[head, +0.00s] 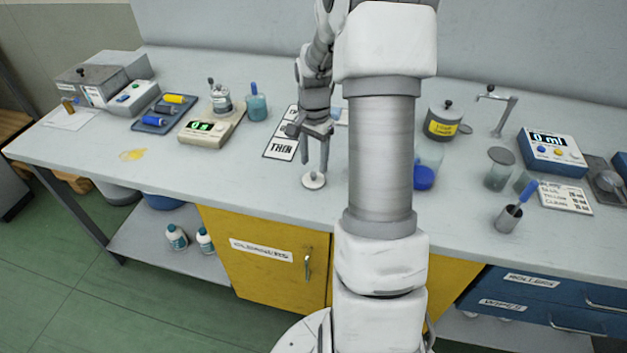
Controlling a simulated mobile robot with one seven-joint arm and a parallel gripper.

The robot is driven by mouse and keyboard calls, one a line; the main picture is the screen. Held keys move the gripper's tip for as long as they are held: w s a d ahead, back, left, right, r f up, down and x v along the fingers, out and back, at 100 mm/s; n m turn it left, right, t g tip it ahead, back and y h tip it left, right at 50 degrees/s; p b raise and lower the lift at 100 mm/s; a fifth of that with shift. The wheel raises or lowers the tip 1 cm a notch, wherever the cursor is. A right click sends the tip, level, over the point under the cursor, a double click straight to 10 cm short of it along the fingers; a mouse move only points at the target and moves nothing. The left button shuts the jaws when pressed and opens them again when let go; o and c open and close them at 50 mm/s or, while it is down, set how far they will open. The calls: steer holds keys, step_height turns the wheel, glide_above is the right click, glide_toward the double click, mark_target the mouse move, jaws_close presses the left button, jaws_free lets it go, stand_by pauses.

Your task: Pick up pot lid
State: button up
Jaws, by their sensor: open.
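A small pale round lid with a knob (313,182) lies on the bench near its front edge; I take it as the pot lid. My gripper (314,158) points down just above the lid, with its fingers apart and nothing held between them. I cannot tell whether a fingertip touches the lid. A grey pot with a yellow label (443,128) stands to the right, behind my arm. A small pot (221,100) sits on the scale (211,124) at left.
A label card reading THIN (280,149) lies behind the gripper. A blue-filled beaker (257,106) stands left of it. A beaker (425,176) is partly hidden by my arm. A metal cup with a blue-handled tool (509,218) stands at right.

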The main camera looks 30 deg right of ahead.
mark_target(314, 173)
step_height(314, 173, down, 4)
steer(key=shift+r+b, duration=0.1)
steer(key=shift+b, duration=0.2)
jaws_close()
